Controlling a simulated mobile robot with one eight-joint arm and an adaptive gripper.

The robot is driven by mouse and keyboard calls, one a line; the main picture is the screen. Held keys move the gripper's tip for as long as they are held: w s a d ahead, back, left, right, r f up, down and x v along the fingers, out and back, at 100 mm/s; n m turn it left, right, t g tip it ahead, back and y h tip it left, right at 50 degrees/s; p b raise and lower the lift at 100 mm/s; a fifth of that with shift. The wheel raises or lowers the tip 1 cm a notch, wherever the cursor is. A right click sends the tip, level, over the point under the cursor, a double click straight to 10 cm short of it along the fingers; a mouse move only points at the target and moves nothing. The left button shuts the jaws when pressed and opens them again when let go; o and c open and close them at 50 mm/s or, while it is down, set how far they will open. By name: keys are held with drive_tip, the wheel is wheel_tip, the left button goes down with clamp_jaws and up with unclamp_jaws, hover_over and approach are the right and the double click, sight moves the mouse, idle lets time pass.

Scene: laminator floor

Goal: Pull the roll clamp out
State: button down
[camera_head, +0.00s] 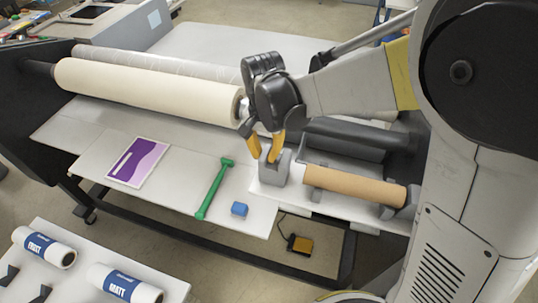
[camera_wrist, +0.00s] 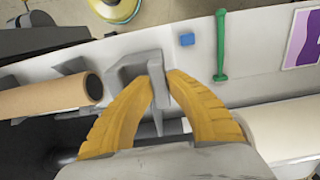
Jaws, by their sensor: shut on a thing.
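The roll clamp appears to be the grey block (camera_head: 275,170) at the left end of the brown cardboard core (camera_head: 355,187). My gripper (camera_head: 265,153) reaches down to it with its yellow fingers. In the wrist view, my gripper (camera_wrist: 162,84) is shut on a narrow upright part of the grey clamp (camera_wrist: 128,73), one finger on each side. The clamp stands close to the end of the core (camera_wrist: 45,97).
A large cream roll (camera_head: 150,92) lies left of my gripper. On the table's front shelf are a purple sheet (camera_head: 138,162), a green tool (camera_head: 214,189) and a blue block (camera_head: 239,209). Wrapped rolls (camera_head: 122,284) lie on a front table. A foot pedal (camera_head: 300,243) is on the floor.

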drive_tip(key=c, duration=1.6)
unclamp_jaws()
drive_tip(key=shift+a, duration=0.15)
drive_tip(key=shift+w+a, duration=0.1)
drive_tip(key=shift+a, duration=0.05)
wheel_tip(320, 180, up, 12)
